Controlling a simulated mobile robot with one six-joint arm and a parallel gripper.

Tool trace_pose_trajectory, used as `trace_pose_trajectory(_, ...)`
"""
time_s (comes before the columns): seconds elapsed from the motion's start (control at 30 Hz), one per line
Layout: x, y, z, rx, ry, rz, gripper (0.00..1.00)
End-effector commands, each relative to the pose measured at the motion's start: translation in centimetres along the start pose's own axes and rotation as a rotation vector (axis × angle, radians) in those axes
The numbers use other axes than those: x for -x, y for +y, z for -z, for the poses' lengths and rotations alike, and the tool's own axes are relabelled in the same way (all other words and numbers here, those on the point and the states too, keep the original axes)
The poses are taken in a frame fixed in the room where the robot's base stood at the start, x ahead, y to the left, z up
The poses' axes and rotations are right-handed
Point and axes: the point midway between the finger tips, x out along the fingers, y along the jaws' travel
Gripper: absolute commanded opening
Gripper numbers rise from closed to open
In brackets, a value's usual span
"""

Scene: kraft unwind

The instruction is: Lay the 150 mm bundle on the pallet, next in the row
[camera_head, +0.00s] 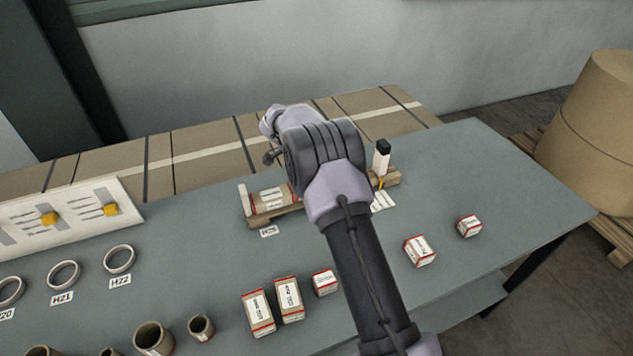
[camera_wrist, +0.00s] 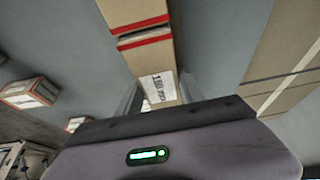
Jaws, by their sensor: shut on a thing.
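In the wrist view my gripper (camera_wrist: 160,94) is shut on a kraft bundle (camera_wrist: 150,62) with a "150 mm" label and a red band at its far end. Another red-banded kraft piece (camera_wrist: 133,10) lies in line just beyond it; whether they touch is unclear. In the head view the wooden pallet (camera_head: 277,218) stands on the table behind label H29, with a white end plate at its left. A kraft bundle (camera_head: 271,196) lies on its left part. My arm hides the pallet's middle, my gripper and the held bundle there, so I cannot tell whether the held bundle rests on the pallet.
A white post with a black top (camera_head: 382,157) stands at the pallet's right end. Several red-edged boxes (camera_head: 420,251) and kraft tubes (camera_head: 153,339) stand along the front. Rings (camera_head: 119,259) and a white panel with yellow knobs (camera_head: 75,218) are left. The table's right end (camera_head: 510,175) is clear.

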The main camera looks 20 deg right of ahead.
Motion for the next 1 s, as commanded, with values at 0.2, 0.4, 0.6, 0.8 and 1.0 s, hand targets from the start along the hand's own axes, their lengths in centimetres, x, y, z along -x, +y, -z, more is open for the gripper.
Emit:
trace_pose_trajectory(0.2,-0.3,0.0,-0.1,0.000,0.000,0.000,0.00)
trace_pose_trajectory(0.4,-0.3,0.0,-0.1,0.000,0.000,0.000,0.67)
trace_pose_trajectory(0.6,-0.3,0.0,-0.1,0.000,0.000,0.000,0.70)
trace_pose_trajectory(0.8,0.8,0.0,-0.1,0.000,0.000,0.001,0.70)
trace_pose_trajectory(1.0,7.0,-0.1,0.0,0.001,0.001,0.005,0.70)
